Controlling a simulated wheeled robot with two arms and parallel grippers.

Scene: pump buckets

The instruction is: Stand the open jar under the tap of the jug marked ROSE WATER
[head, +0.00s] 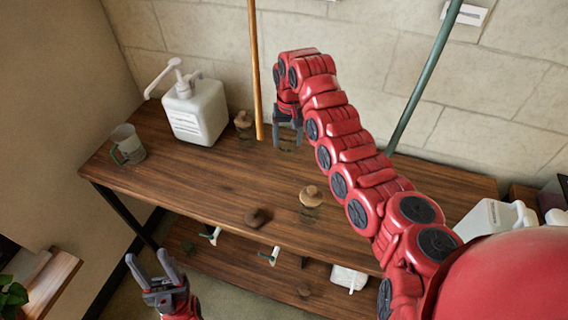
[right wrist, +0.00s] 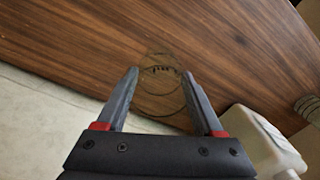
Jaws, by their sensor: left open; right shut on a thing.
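My right gripper (head: 288,118) is shut on a clear glass jar (head: 287,143) near the back of the wooden table. No stopper shows on this jar. In the right wrist view the see-through jar (right wrist: 160,88) sits between the fingers of my right gripper (right wrist: 160,92). I cannot tell whether it touches the table. A white jug (head: 195,112) with a pump spout pointing left stands at the back left; its label is too small to read. Another white jug (head: 486,222) stands at the right, partly hidden by my arm. My left gripper (head: 168,268) is open and empty in front of the table.
Stoppered jars stand beside the left jug (head: 243,122) and mid-table (head: 310,203). A mug (head: 127,146) stands at the left end. A dark lump (head: 257,217) lies near the front edge. An orange pole (head: 256,70) and a green pole (head: 425,75) rise behind. The lower shelf holds small items.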

